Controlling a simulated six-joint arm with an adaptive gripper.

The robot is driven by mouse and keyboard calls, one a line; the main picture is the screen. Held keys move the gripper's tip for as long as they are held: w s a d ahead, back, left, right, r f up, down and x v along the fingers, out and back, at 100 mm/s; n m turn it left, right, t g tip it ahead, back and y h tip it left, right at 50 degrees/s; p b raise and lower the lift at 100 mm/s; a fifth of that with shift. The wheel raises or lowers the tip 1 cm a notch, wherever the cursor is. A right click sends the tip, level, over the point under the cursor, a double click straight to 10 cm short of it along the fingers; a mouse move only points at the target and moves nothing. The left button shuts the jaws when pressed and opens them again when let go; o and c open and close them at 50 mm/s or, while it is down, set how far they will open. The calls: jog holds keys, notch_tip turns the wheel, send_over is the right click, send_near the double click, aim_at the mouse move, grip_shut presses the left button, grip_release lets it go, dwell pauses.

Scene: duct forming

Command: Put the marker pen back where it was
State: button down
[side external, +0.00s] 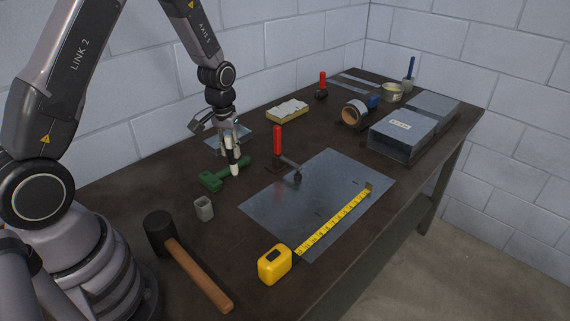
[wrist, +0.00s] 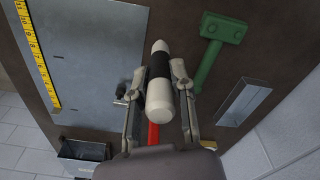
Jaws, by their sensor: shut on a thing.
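The marker pen (wrist: 160,98) is white with a black band. My gripper (wrist: 160,76) is shut on it, with one finger on each side of the pen. In the side view my gripper (side external: 230,146) holds the pen (side external: 234,166) roughly upright, with its lower end close to the green tool (side external: 212,180). I cannot tell whether the pen's lower end touches anything. A small grey cup (side external: 204,208) stands on the bench, nearer the camera than the pen. The green tool (wrist: 217,45) lies right of the pen in the wrist view.
A red-handled clamp (side external: 278,143) stands by the metal sheet (side external: 320,185), right of my gripper. A yellow tape measure (side external: 275,264) extends across the sheet. A mallet (side external: 197,273) lies in front. Boxes (side external: 402,137), a tape roll (side external: 355,113) and a tin (side external: 392,93) stand farther back.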

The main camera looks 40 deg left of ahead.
jog(key=s+a, duration=0.1)
jog(key=s, duration=0.8)
jog(key=shift+g, duration=0.4)
jog(key=f, duration=0.7)
jog(key=shift+s+f, duration=0.1)
jog(key=shift+s, duration=0.2)
jog(key=shift+f, duration=0.15)
jog(key=c, duration=1)
grip_release()
